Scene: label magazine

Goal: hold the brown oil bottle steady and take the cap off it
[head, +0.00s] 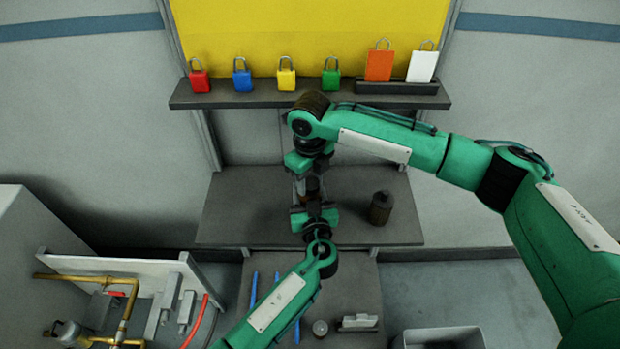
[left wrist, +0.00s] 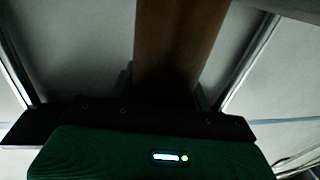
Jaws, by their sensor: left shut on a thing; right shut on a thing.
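The brown oil bottle (head: 312,186) is mostly hidden between my two grippers over the grey bench; it also shows as a brown column in the left wrist view (left wrist: 178,45). My left gripper (head: 312,207) comes from the near side and is shut around the bottle's body. Its fingers show on both sides of the bottle in the left wrist view (left wrist: 165,88). My right gripper (head: 304,178) reaches down from above at the bottle's upper end and is shut. The cap is hidden by the right gripper, so I cannot see whether it is still seated.
A shelf (head: 275,98) behind carries several coloured padlocks and tags. A lower surface in front holds blue strips and small parts. A grey bin (head: 440,338) and brass piping (head: 128,305) lie at the near sides.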

